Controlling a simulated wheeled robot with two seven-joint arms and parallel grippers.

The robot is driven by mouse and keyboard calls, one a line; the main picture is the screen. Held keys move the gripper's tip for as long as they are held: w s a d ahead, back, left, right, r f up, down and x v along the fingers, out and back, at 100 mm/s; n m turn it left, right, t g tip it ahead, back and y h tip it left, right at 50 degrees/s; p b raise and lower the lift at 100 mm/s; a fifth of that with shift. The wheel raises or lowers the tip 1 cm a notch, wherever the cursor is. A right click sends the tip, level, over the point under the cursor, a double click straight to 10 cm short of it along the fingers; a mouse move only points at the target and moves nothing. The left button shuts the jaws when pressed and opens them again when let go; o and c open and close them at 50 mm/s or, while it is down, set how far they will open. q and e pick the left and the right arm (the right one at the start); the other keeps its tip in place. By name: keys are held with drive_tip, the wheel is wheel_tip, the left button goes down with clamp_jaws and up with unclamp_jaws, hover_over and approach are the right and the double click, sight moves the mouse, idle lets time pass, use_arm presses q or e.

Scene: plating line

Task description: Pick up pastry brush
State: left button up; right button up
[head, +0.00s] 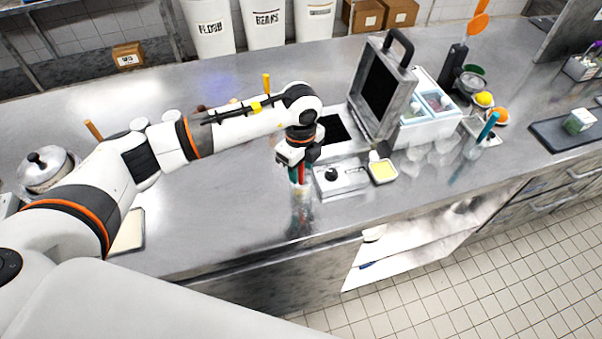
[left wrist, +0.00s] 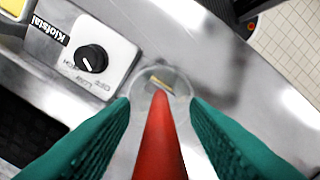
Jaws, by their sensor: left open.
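A red tapered handle (left wrist: 160,135), which I take to be the pastry brush, stands in a clear round holder (left wrist: 139,82) on the steel counter. A small yellow strip shows inside the holder. My left gripper (head: 298,176) points down over the holder, in the middle of the head view. In the left wrist view its two green fingers (left wrist: 160,108) are open, one on each side of the red handle. A gap shows between the handle and each fingertip. The lower end of the brush is hard to make out. My right gripper is not in view.
A white appliance with a black knob (head: 340,178) stands close right of the holder, with a pale tray of yellow contents (head: 383,172) beside it. The open grey press (head: 386,85) rises behind. A pot (head: 46,168) stands far left. The counter's front edge is near.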

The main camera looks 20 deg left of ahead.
use_arm(q)
clamp_jaws()
drive_tip(key=shift+r, duration=0.1)
wheel_tip(320, 180, up, 9)
drive_tip(key=b, duration=0.3)
drive_tip(key=shift+r, duration=0.45)
